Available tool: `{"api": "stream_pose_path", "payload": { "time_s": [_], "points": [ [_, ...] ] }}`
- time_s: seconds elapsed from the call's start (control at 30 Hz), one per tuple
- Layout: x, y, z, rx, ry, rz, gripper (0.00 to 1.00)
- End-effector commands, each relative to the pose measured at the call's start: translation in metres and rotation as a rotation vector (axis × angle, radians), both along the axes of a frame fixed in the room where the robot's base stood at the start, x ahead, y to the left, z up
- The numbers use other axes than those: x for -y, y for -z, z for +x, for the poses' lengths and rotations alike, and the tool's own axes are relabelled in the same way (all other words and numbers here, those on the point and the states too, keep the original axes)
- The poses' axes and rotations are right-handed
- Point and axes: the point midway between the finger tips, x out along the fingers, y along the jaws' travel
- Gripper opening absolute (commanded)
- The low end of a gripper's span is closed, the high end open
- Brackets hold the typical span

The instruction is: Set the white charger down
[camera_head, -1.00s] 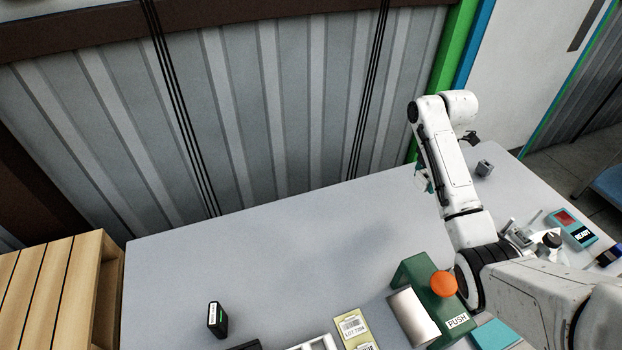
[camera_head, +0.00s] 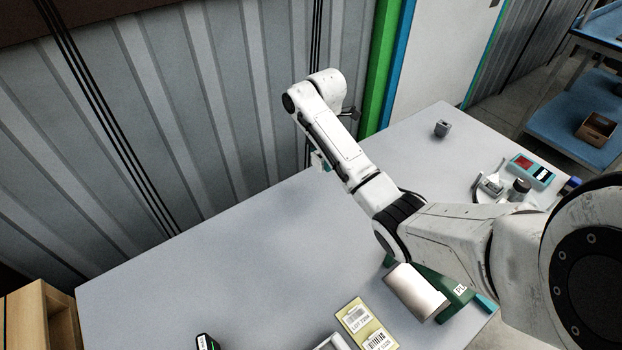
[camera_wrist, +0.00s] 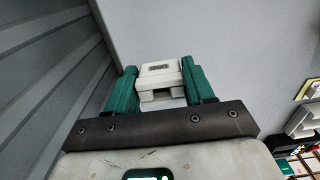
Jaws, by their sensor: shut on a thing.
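The white charger (camera_wrist: 160,76) is a small white block with a dark printed label, seen in the wrist view. My gripper (camera_wrist: 160,84) has its two green fingers closed on the charger's left and right sides. In the head view my gripper (camera_head: 320,161) is mostly hidden behind my white arm, near the table's back edge, and only a little green and white shows. The grey table (camera_head: 250,235) lies below it. I cannot tell whether the charger touches the table.
Yellow labelled cards (camera_head: 366,328) and a black box (camera_head: 206,342) lie near the front edge. A small grey block (camera_head: 441,128) and a teal device (camera_head: 531,171) lie at the right. The table's left-middle is clear. A corrugated wall stands behind.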

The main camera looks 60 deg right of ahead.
Motion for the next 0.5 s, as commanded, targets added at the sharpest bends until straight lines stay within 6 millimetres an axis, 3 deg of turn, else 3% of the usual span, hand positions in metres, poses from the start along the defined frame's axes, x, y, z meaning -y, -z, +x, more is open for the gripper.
{"api": "stream_pose_path", "payload": {
  "time_s": [0.4, 0.5],
  "points": [
    [-0.02, 0.038, 0.026, -0.001, -0.003, 0.0, 0.22],
    [-0.019, 0.052, 0.024, -0.003, 0.001, 0.001, 0.22]
  ]
}}
